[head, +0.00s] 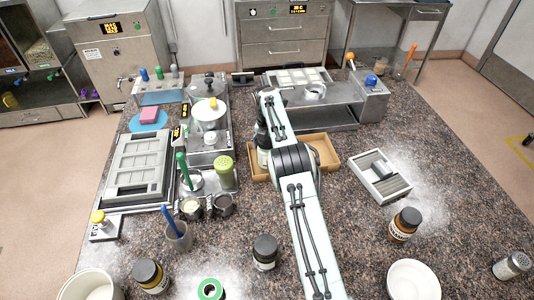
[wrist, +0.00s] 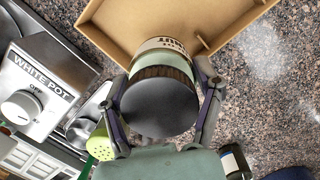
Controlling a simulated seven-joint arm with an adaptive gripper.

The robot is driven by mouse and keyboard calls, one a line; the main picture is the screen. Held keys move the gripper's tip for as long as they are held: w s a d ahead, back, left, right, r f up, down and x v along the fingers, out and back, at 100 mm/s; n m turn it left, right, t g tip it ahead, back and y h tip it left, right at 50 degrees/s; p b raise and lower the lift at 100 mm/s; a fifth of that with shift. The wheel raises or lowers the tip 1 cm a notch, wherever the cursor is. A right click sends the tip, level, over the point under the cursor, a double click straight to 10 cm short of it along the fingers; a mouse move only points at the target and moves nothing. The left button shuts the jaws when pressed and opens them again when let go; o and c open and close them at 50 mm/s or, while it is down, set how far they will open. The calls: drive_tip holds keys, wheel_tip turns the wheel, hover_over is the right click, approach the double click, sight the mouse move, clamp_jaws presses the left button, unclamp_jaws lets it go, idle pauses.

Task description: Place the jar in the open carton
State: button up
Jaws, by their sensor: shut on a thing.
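The jar (wrist: 158,105) is in my gripper (wrist: 160,82). It has a dark, flat round lid facing the wrist camera, and a pale green body with a printed white label. The two fingers press on its sides. The open carton (wrist: 118,28) is a shallow brown box, just beyond the jar in the wrist view. The carton's right end (head: 326,152) shows in the head view, while my arm covers its middle. Part of the jar (head: 263,157) shows at the arm's left edge, over the carton's left part. Whether the jar touches the carton is unclear.
Left of the carton stand a green-lidded shaker (head: 226,171) and small metal pots (head: 191,208). A grey tray (head: 380,177) lies to the right. The counter at far right is mostly clear.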

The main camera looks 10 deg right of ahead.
drive_tip(key=shift+w+f, duration=0.15)
drive_tip(key=shift+f, duration=1.55)
drive_tip(key=shift+f, duration=0.15)
drive_tip(key=o, duration=1.2)
drive_tip(key=shift+o, duration=0.2)
